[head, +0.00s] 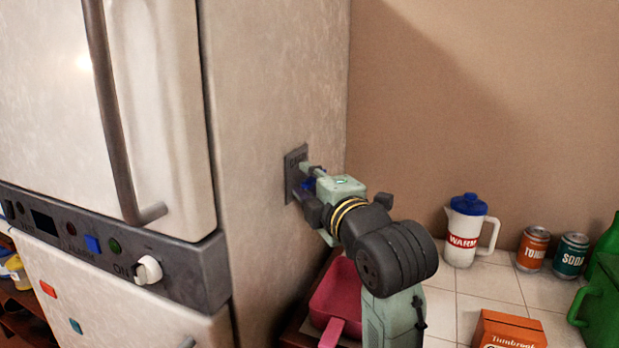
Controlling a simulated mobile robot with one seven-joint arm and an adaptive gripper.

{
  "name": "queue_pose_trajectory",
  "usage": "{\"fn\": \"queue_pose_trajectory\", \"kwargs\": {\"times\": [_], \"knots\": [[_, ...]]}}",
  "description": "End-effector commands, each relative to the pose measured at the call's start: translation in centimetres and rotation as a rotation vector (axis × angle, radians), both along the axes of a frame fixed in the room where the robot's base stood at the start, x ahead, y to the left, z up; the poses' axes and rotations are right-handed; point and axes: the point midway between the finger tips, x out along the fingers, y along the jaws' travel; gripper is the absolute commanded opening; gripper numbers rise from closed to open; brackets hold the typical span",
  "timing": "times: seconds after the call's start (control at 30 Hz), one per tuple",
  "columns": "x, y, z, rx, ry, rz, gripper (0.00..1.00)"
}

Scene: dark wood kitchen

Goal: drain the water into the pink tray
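A dark grey plate (294,163) with lettering, only partly readable, is on the side wall of the white fridge-like appliance (275,90). A small blue part (308,184) shows in front of this plate. My gripper (305,187) is at the plate, its fingers around or beside the blue part. I cannot tell whether they are closed on it. The pink tray (325,297) sits below and in front of the plate, its handle toward me. My arm hides its right side. I see no water.
A white jug (463,240) with a blue lid marked WARM, two cans (533,249) and green containers (597,305) stand on the white tiled counter (470,290) at right. An orange box (508,330) is in front. The appliance's handle (115,120) juts out at left.

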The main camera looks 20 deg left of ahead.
Motion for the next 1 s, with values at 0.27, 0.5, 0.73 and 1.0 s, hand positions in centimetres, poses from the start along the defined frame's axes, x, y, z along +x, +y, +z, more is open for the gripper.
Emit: {"fn": "queue_pose_trajectory", "kwargs": {"times": [0.27,0.5,0.73,1.0], "knots": [[0.12,0.11,-0.05,0.0,0.0,0.0,0.28],[0.1,0.1,-0.03,0.0,0.0,0.0,0.12],[0.1,0.08,-0.03,0.001,0.001,0.0,0.0],[0.09,0.09,-0.02,0.0,0.0,0.0,0.0]]}}
